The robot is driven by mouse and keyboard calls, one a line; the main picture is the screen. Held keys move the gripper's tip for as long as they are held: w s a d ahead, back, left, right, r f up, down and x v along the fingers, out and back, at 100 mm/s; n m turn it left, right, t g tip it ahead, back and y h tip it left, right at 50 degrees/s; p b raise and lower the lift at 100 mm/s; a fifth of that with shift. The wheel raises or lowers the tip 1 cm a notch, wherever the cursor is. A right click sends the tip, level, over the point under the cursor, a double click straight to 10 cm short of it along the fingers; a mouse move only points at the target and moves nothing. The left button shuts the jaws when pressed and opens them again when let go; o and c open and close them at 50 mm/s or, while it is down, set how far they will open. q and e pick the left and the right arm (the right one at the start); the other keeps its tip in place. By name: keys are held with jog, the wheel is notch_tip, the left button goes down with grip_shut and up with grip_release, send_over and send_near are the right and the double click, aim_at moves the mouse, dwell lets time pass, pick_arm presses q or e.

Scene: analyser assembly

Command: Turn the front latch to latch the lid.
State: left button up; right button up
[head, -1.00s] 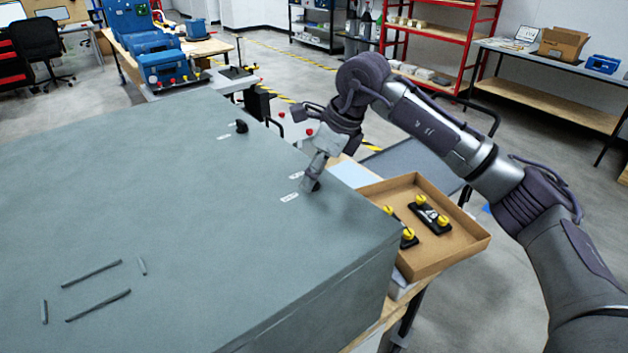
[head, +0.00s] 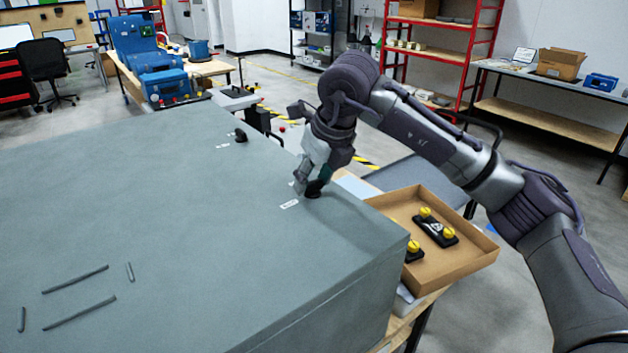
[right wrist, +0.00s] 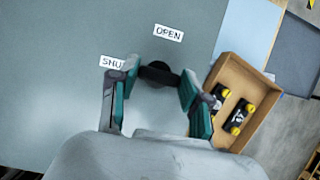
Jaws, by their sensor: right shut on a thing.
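The grey lid (head: 130,210) fills the left and middle of the head view. The front latch is a black knob (head: 314,191) near the lid's right edge. In the right wrist view the knob (right wrist: 158,73) sits between my right gripper's fingers (right wrist: 155,88), which are closed on its sides. My right gripper (head: 313,180) also shows over the knob in the head view. An OPEN label (right wrist: 168,32) lies beyond the knob, and a label reading SHUT (right wrist: 112,62) is partly hidden behind a finger. I cannot tell exactly where the knob points. My left gripper is not in view.
A second black latch (head: 240,135) with a label stands farther back on the lid. A cardboard tray (head: 465,261) holding black parts with yellow knobs is right of the lid. Loose-looking grey bars (head: 80,313) lie on the lid at lower left.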

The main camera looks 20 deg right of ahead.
dwell(0.4)
jog(key=o, duration=1.2)
jog(key=shift+c, duration=0.2)
jog(key=shift+r, duration=0.1)
jog(key=v, duration=1.1)
jog(key=shift+s+r, duration=0.25)
jog(key=shift+r, duration=0.1)
